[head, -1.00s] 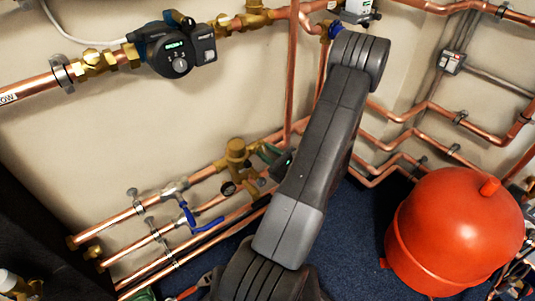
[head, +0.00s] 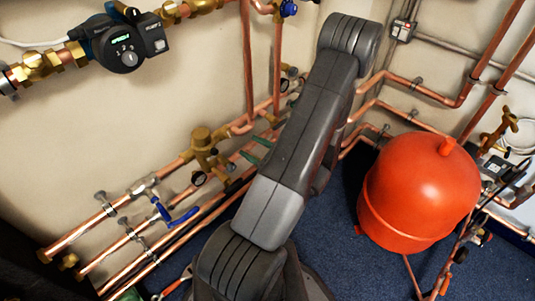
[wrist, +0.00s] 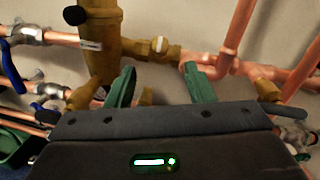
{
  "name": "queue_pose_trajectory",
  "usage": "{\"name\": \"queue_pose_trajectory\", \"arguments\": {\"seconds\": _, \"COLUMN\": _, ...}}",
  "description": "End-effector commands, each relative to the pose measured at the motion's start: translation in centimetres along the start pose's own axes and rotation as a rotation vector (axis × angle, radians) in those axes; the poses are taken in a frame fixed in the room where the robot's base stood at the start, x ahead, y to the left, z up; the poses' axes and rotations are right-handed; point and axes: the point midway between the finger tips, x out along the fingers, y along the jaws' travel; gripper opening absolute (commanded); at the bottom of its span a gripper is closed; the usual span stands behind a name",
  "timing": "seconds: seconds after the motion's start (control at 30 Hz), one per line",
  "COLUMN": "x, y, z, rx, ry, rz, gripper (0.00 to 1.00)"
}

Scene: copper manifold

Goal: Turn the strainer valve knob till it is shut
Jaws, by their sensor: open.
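My gripper (wrist: 159,72) is open in the wrist view, its two green fingers apart. A brass valve fitting (wrist: 170,53) with a pale, round-ended stub (wrist: 160,45) lies just beyond the fingertips, on the copper line. I cannot tell for sure whether this stub is the strainer valve knob. A tall brass body (wrist: 102,45) stands left of the fingers; it also shows in the head view (head: 204,143). A small brass part (wrist: 147,96) shows between the fingers, partly hidden by my gripper housing. In the head view my arm hides most of the gripper.
Copper pipes (head: 120,230) run low along the wall, with a blue lever handle (head: 172,212) at left. A red tank (head: 420,190) stands right of my arm on blue carpet. A black pump (head: 123,42) is at upper left.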

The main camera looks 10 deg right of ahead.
Motion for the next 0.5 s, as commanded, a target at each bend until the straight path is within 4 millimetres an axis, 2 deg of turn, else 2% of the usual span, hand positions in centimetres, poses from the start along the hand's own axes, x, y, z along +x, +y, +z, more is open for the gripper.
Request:
{"name": "queue_pose_trajectory", "arguments": {"seconds": 0.03, "x": -1.1, "y": -0.1, "z": 0.1, "rx": 0.001, "ry": 0.001, "rz": -0.006, "gripper": 0.49}}
{"name": "queue_pose_trajectory", "arguments": {"seconds": 0.2, "x": -3.7, "y": -0.1, "z": 0.0, "rx": 0.000, "ry": 0.001, "rz": -0.003, "gripper": 0.49}}
{"name": "queue_pose_trajectory", "arguments": {"seconds": 0.5, "x": -5.6, "y": 0.0, "z": 0.0, "rx": 0.000, "ry": 0.000, "rz": 0.000, "gripper": 0.49}}
